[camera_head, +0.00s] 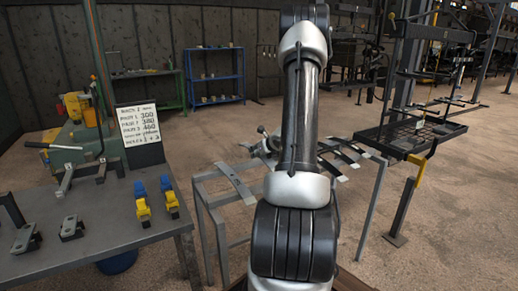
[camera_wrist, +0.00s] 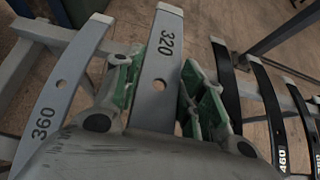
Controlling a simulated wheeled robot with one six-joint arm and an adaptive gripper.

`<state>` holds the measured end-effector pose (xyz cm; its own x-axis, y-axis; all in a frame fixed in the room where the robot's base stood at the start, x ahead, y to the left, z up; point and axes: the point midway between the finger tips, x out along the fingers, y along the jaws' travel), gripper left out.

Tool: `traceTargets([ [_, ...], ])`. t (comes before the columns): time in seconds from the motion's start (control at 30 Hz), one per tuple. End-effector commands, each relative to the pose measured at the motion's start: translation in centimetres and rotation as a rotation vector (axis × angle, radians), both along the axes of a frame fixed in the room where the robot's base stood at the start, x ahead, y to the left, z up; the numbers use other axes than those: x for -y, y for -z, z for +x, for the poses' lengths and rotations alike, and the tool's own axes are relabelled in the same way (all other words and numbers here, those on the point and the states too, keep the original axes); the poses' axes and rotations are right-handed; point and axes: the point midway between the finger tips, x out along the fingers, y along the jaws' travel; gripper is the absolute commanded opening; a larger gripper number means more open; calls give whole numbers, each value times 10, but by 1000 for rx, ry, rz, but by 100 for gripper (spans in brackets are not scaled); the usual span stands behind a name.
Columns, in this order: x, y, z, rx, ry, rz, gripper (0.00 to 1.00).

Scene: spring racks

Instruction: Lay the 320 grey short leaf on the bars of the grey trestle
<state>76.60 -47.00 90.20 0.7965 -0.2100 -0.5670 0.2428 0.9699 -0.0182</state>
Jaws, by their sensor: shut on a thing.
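The 320 grey short leaf (camera_wrist: 158,62) stands between the green-padded fingers of my gripper (camera_wrist: 162,80) in the wrist view, with its number near the pale far tip. My gripper is shut on it. The leaf's near end is hidden by the gripper body. The grey trestle (camera_head: 374,205) stands ahead in the head view, and a grey bar (camera_wrist: 40,30) shows at the upper left of the wrist view. I cannot tell whether the leaf touches the bars.
A grey 360 leaf (camera_wrist: 61,84) lies left of the held leaf, also seen on the trestle (camera_head: 237,182). Several dark leaves, one marked 460 (camera_wrist: 272,110), lie to the right. A workbench (camera_head: 95,215) stands left, and a black mesh tray (camera_head: 415,133) right.

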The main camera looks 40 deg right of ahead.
Motion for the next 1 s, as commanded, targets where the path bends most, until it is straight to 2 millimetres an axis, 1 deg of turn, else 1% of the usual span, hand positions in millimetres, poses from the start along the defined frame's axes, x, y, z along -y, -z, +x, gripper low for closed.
traceTargets([
  [0.4,0,41,0,2,0,1,4],
  [0.6,1,59,1,3,0,-1,4],
  [0.8,1,70,0,3,1,-1,4],
  [1.0,1,74,0,3,1,-1,4],
])
